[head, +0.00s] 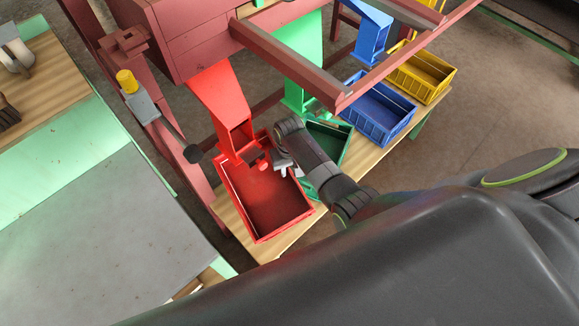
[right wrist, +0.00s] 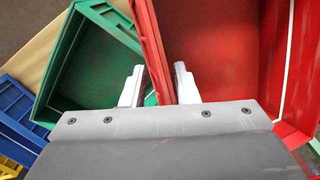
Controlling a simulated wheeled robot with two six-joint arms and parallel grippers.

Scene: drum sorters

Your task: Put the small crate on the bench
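A red crate (head: 262,207) sits on a low wooden-topped stand (head: 275,245), under the red chute; it is also in the right wrist view (right wrist: 222,45). Green (head: 325,145), blue (head: 376,112) and yellow (head: 421,75) crates stand in a row beyond it. My right gripper (head: 280,168) is at the red crate's rim, on the side towards the green crate. Its two fingers (right wrist: 160,85) stand apart, one on each side of the red wall; I cannot tell whether they touch it. A grey-topped bench (head: 100,225) is at the left. My left gripper is out of view.
Red (head: 220,100), green (head: 300,55) and blue (head: 371,35) chutes hang close above the crates. A dark red frame beam (head: 290,62) crosses above. A lever with a dark knob (head: 193,153) stands between crate and bench. The grey top is mostly clear.

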